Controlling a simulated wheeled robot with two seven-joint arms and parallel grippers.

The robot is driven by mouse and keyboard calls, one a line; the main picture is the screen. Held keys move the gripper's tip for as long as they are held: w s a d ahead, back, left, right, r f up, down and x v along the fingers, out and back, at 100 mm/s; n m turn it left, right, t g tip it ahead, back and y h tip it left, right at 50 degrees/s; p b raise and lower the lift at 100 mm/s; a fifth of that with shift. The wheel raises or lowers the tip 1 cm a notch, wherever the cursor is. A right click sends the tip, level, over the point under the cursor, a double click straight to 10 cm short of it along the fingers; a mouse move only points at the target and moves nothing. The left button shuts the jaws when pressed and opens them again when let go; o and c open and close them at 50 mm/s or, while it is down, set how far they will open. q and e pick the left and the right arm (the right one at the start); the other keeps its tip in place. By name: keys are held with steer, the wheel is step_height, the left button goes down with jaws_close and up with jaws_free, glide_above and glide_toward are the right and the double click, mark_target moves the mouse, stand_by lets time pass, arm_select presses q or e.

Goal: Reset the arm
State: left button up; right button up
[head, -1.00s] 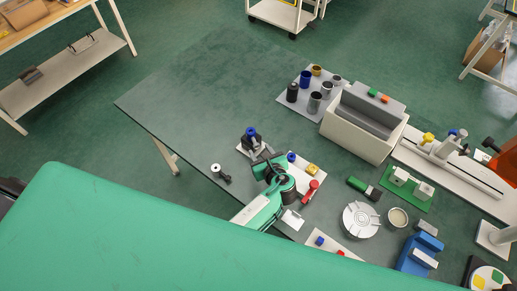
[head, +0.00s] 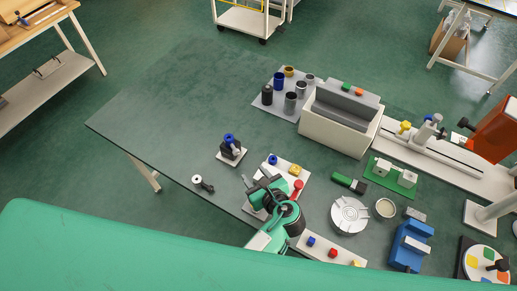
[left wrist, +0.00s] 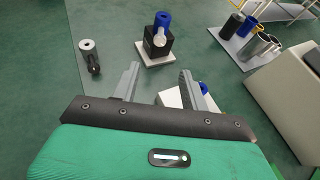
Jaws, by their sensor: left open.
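My left gripper (head: 262,185) comes in from the bottom of the head view on a green and black arm. It hangs over a white board near the bench's front edge. In the left wrist view its two grey fingers (left wrist: 160,85) are apart with nothing between them. A black block with a blue top (head: 231,146) stands on a small white plate, up and left of the gripper and apart from it. The block also shows beyond the fingers in the left wrist view (left wrist: 157,40). My right gripper is not in view.
The white board (head: 284,167) carries a blue ring, a yellow piece and a red-handled item. A small roller-like part (head: 202,183) lies left of it. A grey-white bin (head: 338,131), a round fixture (head: 350,215) and a blue vise (head: 410,245) stand right. The bench's left part is clear.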

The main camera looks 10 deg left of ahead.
arm_select(q)
steer(key=s+a+f+n+g+h, duration=0.35)
steer(key=s+a+n+g, duration=0.25)
steer(key=s+a+n, duration=0.7)
steer(key=s+a+r+n+g+h, duration=0.15)
steer(key=s+r+n+h, duration=0.45)
steer(key=n, duration=0.7)
step_height(320, 180, down, 31)
steer(key=s+a+f+g, duration=0.1)
steer(key=s+f, duration=0.8)
steer(key=s+a+f+g, duration=0.1)
steer(key=s+a+f, duration=0.1)
steer(key=s+f, duration=0.7)
steer(key=shift+s+a+f+m+y, duration=0.15)
steer(key=shift+s+a+m+y, duration=0.25)
steer(key=shift+s, duration=0.3)
steer(key=shift+d, duration=0.1)
